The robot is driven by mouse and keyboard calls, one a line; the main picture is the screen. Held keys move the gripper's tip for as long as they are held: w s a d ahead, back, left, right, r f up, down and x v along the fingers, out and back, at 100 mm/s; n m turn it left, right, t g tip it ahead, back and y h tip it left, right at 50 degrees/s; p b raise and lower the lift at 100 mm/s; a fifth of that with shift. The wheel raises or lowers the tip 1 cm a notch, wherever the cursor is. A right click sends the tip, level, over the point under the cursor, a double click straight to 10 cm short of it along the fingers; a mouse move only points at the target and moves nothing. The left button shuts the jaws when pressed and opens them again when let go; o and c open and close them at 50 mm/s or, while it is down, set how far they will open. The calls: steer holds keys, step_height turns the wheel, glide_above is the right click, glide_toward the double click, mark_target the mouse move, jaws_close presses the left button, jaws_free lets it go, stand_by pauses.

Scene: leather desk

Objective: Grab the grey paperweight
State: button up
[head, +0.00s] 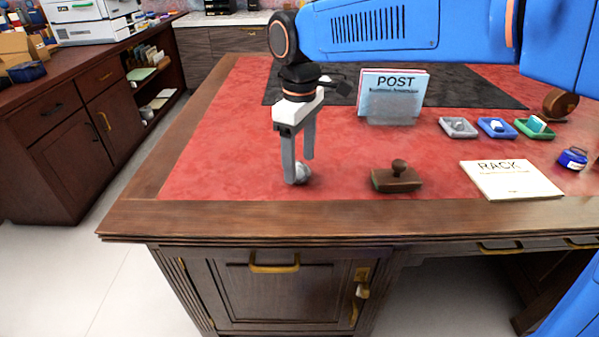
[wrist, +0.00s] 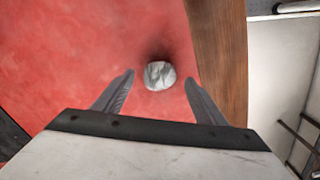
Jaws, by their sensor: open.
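The grey paperweight (head: 302,173) is a small, round, marbled stone on the red leather desk top, near the desk's left front part. My gripper (head: 299,170) points down over it, and one finger hides part of it in the head view. In the wrist view, the paperweight (wrist: 160,75) lies just beyond the fingertips, roughly midway between them sideways. My gripper (wrist: 158,76) is open, with nothing between its fingers. I cannot tell the exact height of the fingertips above the leather.
A wooden stamp or blotter (head: 397,177) stands to the right of my gripper. Behind it is a POST letter holder (head: 391,98). Small trays (head: 458,127), a RACK booklet (head: 510,179) and a blue ink bottle (head: 572,160) are farther right. The wooden desk edge (wrist: 222,60) is close by.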

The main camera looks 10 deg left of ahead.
steer(key=shift+f, duration=1.1)
steer(key=c, duration=1.2)
steer(key=shift+r, duration=0.1)
